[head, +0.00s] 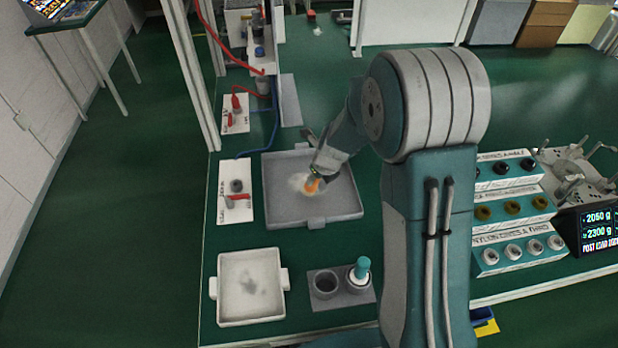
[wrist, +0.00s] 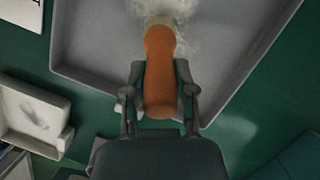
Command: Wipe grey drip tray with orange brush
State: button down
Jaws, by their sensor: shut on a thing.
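The grey drip tray (head: 312,212) lies on the green bench, with a pale smear on its floor; it also shows in the wrist view (wrist: 95,62). The orange brush (head: 312,186) is over the tray's middle, next to the smear. In the wrist view the orange handle (wrist: 160,75) sits between the two fingers of my gripper (wrist: 160,85), which is shut on it. The brush's pale end points at the pale smear; I cannot tell whether it touches the tray floor. My arm hides part of the tray's right side in the head view.
A white tray (head: 232,312) with a grey stain stands at the front left. A two-cup holder (head: 326,297) beside it holds a teal-topped item (head: 360,268). Racks of rings (head: 512,210) and a digital display (head: 597,228) stand right of my arm. Valve panels (head: 236,202) line the left.

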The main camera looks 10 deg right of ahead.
jog(key=shift+d, duration=3.15)
jog(key=shift+r, duration=3)
jog(key=shift+r, duration=0.1)
notch_tip(320, 180, up, 3)
jog(key=shift+f, duration=0.1)
